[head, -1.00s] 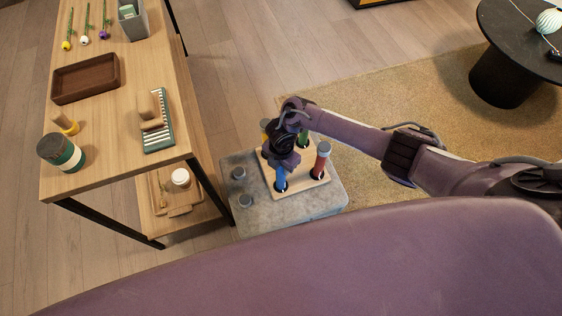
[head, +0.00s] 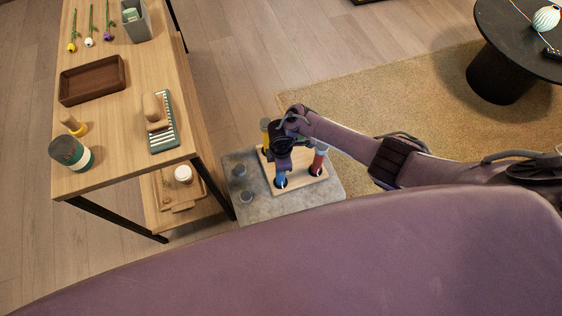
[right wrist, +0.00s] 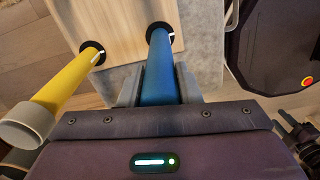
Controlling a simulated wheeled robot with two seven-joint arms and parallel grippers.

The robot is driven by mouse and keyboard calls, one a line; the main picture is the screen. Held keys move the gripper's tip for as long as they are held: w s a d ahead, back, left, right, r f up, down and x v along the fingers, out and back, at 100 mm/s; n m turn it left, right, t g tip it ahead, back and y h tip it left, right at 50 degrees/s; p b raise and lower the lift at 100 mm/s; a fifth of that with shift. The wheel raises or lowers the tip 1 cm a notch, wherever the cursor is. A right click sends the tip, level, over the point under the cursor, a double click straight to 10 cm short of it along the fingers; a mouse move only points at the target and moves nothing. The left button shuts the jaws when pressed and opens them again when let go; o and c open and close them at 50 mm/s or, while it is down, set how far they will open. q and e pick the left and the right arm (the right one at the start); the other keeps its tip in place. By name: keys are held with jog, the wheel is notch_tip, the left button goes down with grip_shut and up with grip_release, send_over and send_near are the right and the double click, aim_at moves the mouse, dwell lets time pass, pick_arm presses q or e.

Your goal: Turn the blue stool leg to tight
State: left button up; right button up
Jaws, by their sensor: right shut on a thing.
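The blue stool leg (head: 280,180) stands in a black-ringed hole at the near left of the pale wooden stool seat (head: 305,184). My right gripper (head: 282,167) comes down on it from above and is shut around it. In the right wrist view the blue leg (right wrist: 160,72) runs between the two grey fingers of the right gripper (right wrist: 160,86). A white mark shows at its ring. The red leg (head: 319,162) and the yellow leg (head: 265,131) stand in the seat too. The yellow leg (right wrist: 60,87) also shows in the wrist view. My left gripper is out of view.
The seat rests on a grey block (head: 240,209) with two grey knobs on its left. A wooden shelf table (head: 110,170) with a tray, brush and jar stands close on the left. A black round table (head: 500,50) stands far right on the rug.

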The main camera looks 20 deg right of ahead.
dwell(0.3)
jog(key=o, duration=1)
jog(key=shift+c, duration=0.2)
jog(key=shift+r, duration=0.1)
notch_tip(320, 180, up, 8)
jog(key=shift+f+p, duration=0.2)
jog(key=shift+p, duration=1)
